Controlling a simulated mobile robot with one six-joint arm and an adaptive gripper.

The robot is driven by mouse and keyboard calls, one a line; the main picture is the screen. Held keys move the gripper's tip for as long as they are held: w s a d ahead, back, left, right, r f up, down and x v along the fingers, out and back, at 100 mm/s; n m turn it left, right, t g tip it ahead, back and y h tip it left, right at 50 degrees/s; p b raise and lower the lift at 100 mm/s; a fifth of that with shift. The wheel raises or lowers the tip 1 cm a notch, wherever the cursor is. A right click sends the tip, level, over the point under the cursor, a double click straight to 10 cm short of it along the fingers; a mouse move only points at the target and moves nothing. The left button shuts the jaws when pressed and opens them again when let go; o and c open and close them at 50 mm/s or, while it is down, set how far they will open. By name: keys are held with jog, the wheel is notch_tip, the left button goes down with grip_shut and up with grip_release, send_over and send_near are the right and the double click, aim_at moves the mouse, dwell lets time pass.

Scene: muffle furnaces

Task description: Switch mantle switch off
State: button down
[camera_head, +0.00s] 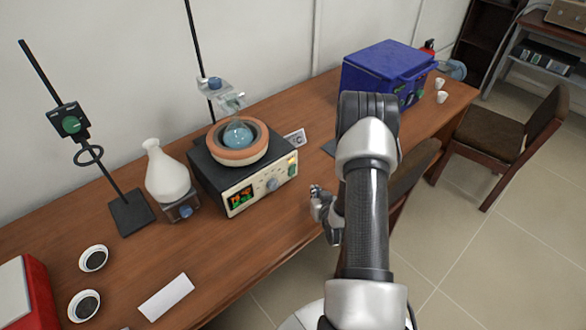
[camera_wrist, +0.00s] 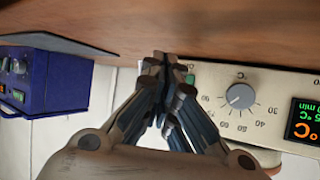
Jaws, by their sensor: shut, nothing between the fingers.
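The heating mantle (camera_head: 236,178) stands on the wooden table with an orange-brown ring top and a round flask of blue liquid in it. Its front panel has a lit display, a dial and, at the right end, a small switch (camera_head: 292,165) that looks green and orange. In the wrist view, which is upside down, the panel shows the dial (camera_wrist: 240,96), the display (camera_wrist: 303,118) and a bit of green (camera_wrist: 190,79) beside my fingertips. My gripper (camera_wrist: 164,62) is shut and empty, in front of the panel's switch end. Contact cannot be told. My fingers partly hide that end.
A blue box-shaped device (camera_head: 385,68) stands farther right on the table (camera_head: 268,239). A white flask (camera_head: 167,175) and a stand (camera_head: 131,212) are to the left of the mantle. A chair (camera_head: 500,140) is at the right.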

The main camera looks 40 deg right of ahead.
send_near(295, 172)
jog(key=f, duration=0.1)
jog(key=w+d+f, duration=0.1)
jog(key=d+f, duration=0.1)
jog(key=shift+w, duration=0.35)
jog(key=shift+w+r, duration=0.15)
jog(key=shift+w, duration=0.35)
jog(key=shift+w+a, duration=0.1)
dwell(0.6)
jog(key=shift+w+b, duration=0.35)
jog(key=shift+b, duration=0.05)
jog(key=shift+w+r, duration=0.1)
jog(key=shift+w, duration=0.2)
dwell(0.5)
jog(key=shift+s+b, duration=0.3)
jog(key=shift+s, duration=0.45)
jog(key=shift+s+d+f+b, duration=0.1)
jog(key=shift+s+f+b, duration=0.1)
jog(key=shift+s, duration=1.05)
jog(key=shift+s+d+f+b, duration=0.15)
jog(key=shift+s+f, duration=0.05)
jog(key=shift+s, duration=1.05)
